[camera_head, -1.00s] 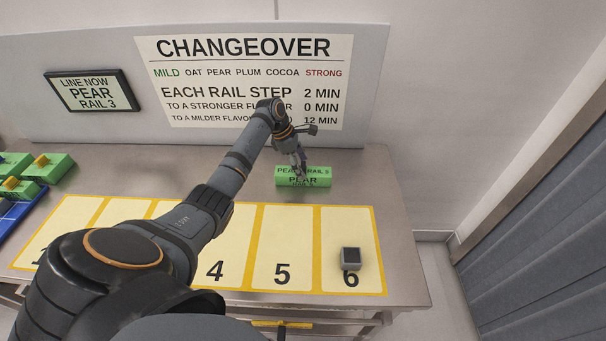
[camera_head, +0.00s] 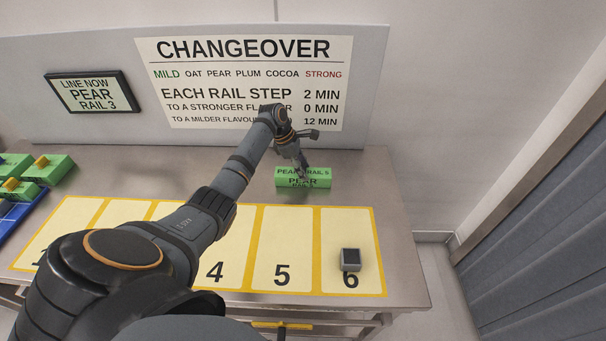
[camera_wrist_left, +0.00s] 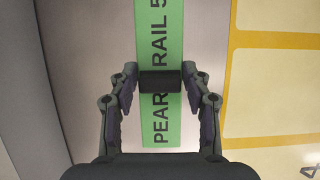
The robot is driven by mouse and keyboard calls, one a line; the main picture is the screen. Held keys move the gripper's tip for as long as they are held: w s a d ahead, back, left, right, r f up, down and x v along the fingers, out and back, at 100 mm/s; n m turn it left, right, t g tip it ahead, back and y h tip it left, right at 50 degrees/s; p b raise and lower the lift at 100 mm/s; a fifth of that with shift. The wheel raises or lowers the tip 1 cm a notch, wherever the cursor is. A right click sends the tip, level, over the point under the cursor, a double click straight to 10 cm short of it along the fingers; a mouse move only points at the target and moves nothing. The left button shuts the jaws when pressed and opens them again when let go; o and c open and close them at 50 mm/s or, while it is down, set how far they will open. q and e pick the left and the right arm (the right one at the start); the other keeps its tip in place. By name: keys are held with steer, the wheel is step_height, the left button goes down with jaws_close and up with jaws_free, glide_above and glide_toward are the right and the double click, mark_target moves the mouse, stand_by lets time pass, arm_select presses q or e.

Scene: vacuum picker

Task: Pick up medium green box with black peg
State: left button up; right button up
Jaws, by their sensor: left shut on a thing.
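A green box (camera_head: 284,182) labelled PEAR RAIL 5 lies on the metal table behind the numbered cells. It also shows in the left wrist view (camera_wrist_left: 160,30), with a black peg (camera_wrist_left: 160,82) across its top. My left gripper (camera_head: 305,176) is over the box. In the left wrist view my left gripper (camera_wrist_left: 160,90) has one finger on each side of the black peg and is shut on it. The box appears to rest on the table. The peg is largely hidden by the fingers in the head view. My right gripper is not in view.
Several green boxes with orange-yellow pegs (camera_head: 48,168) stand at the left by a blue tray (camera_head: 20,215). A small dark-topped grey block (camera_head: 350,260) sits in cell 6. Cell 5 (camera_head: 283,235) is clear. A sign board (camera_head: 370,80) stands behind the table.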

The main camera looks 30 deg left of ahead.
arm_select(q)
steer(key=shift+r, duration=0.1)
steer(key=shift+r, duration=0.25)
steer(key=b+v, duration=0.1)
steer(key=v, duration=0.2)
steer(key=shift+w+d, duration=0.15)
steer(key=shift+d, duration=0.05)
steer(key=s+a+r+b, duration=0.4)
steer(key=s+a+r, duration=0.3)
steer(key=s+r, duration=0.2)
steer(key=shift+s+r, duration=0.25)
steer(key=shift+s, duration=1)
